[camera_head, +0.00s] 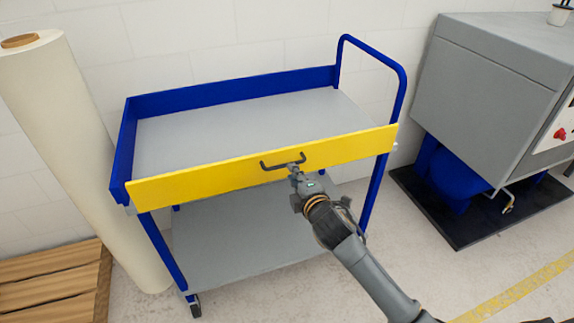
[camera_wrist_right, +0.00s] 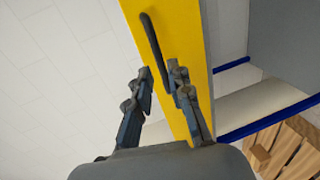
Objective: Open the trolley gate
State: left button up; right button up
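The blue trolley (camera_head: 230,83) stands in the middle of the head view with a grey top shelf. Its yellow gate (camera_head: 200,183) stands upright along the front edge of that shelf. A dark bar handle (camera_head: 272,167) is fixed to the gate's outer face. My right gripper (camera_head: 296,170) is at the right end of the handle. In the right wrist view, its two fingers (camera_wrist_right: 160,72) are apart, with the lower end of the handle (camera_wrist_right: 152,42) between or just beyond their tips. Contact is not clear. The yellow gate (camera_wrist_right: 181,30) fills the middle there. My left gripper is out of view.
A large pale roll (camera_head: 80,150) leans at the left beside a wooden pallet (camera_head: 55,285). A grey machine (camera_head: 490,90) on a dark base stands at the right. A white wall is close behind the trolley. Floor in front is clear around my right arm.

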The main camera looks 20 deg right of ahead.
aim_at(280, 170)
jog(key=x, duration=0.6)
grip_shut()
